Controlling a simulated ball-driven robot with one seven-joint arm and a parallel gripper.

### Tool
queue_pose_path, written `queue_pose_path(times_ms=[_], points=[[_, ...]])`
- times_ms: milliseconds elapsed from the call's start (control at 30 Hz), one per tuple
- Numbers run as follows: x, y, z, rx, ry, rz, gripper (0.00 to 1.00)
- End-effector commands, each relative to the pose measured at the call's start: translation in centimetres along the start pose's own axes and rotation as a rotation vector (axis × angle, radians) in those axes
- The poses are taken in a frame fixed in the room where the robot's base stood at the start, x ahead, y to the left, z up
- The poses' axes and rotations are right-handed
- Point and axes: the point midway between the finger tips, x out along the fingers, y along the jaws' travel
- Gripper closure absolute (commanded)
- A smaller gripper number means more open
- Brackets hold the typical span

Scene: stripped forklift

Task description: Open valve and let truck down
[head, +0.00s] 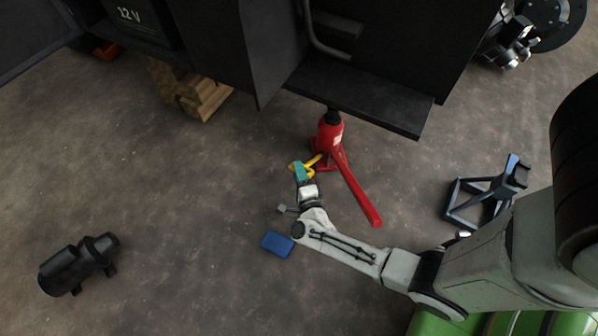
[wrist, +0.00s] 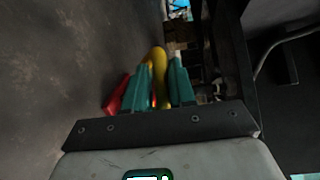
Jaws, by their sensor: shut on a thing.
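The red bottle jack (head: 328,135) stands upright on the floor under the edge of the black forklift body (head: 360,95), its dark top at the underside of that edge. Its long red handle (head: 360,192) slopes down to the right. A yellow valve handle (head: 318,161) is low on the jack's left side. My gripper (head: 299,169) has teal fingers and is at the yellow handle. In the wrist view the fingers of my gripper (wrist: 162,72) are closed on the yellow handle (wrist: 159,62). A red part (wrist: 114,98) shows beside the left finger.
Wooden blocks (head: 190,88) lie at the upper left. A blue block (head: 277,244) is on the floor near my wrist. A dark jack stand (head: 482,197) is at right. A black cylindrical part (head: 77,264) lies at lower left. The floor between is clear.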

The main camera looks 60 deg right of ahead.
Motion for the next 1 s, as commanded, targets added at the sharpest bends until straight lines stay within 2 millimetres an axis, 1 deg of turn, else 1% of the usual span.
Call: queue_pose_path(times_ms=[33, 1000], points=[[0.24, -0.47, 0.10, 0.004, 0.002, -0.009, 1.00], [0.44, -0.93, 0.18, -0.061, -0.055, 0.051, 1.00]])
